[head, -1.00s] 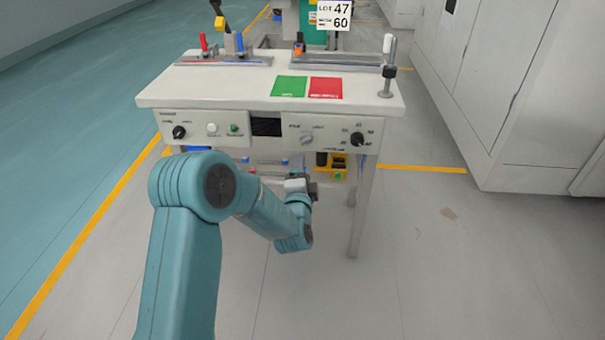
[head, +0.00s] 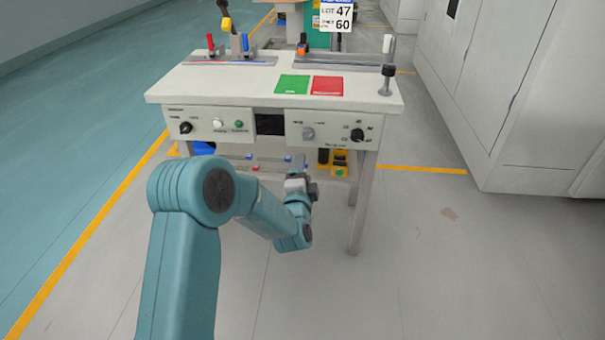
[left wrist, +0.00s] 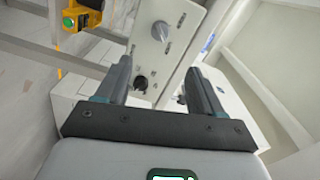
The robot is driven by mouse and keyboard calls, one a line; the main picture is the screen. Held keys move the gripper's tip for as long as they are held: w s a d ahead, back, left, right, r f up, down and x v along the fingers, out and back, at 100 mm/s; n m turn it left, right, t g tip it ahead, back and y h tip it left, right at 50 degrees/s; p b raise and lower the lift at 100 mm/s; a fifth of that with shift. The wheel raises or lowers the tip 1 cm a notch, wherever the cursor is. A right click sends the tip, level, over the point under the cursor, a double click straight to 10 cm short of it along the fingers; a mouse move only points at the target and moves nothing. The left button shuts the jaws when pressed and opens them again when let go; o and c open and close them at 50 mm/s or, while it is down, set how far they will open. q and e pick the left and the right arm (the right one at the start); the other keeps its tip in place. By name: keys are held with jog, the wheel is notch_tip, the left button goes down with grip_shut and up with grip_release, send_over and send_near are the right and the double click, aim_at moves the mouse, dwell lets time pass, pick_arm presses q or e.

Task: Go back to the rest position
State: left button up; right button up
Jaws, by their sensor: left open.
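My left arm comes up from the lower left in the head view, and its gripper (head: 300,172) is held in front of the lower part of the workstation table (head: 210,88). In the left wrist view the two fingers of this gripper (left wrist: 160,85) are spread apart with nothing between them. Beyond them the table's control panel (left wrist: 150,45) with its knobs shows tilted. In the head view the gripper's fingertips are small and hard to make out. My right gripper is in neither view.
The table carries a green pad (head: 293,84), a red pad (head: 327,86) and a post (head: 387,80) at the right. A yellow box (head: 339,163) sits on the lower shelf. Grey cabinets (head: 515,90) line the right. The floor in front is clear.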

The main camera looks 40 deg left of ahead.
pick_arm(q)
jog(key=shift+r, duration=0.1)
jog(key=s+d+f+g+h, duration=0.3)
jog(key=s+d+f+h, duration=0.15)
jog(key=d+f, duration=0.55)
jog(key=s+d+f+g+h, duration=0.35)
jog(key=s+d+f, duration=0.35)
jog(key=f, duration=0.5)
jog(key=s+d+f+n+g+h, duration=0.25)
jog(key=s+d, duration=0.25)
jog(key=s, duration=0.3)
jog(key=s+d+f+n+g+h, duration=0.2)
jog(key=s+d+f+n+g, duration=0.25)
jog(key=s, duration=0.45)
jog(key=s+d+n+g, duration=0.1)
jog(key=s+n+g, duration=0.1)
jog(key=s+n, duration=0.25)
notch_tip(320, 180, up, 26)
jog(key=p, duration=2.5)
jog(key=shift+w+f, duration=0.25)
jog(key=shift+w, duration=0.1)
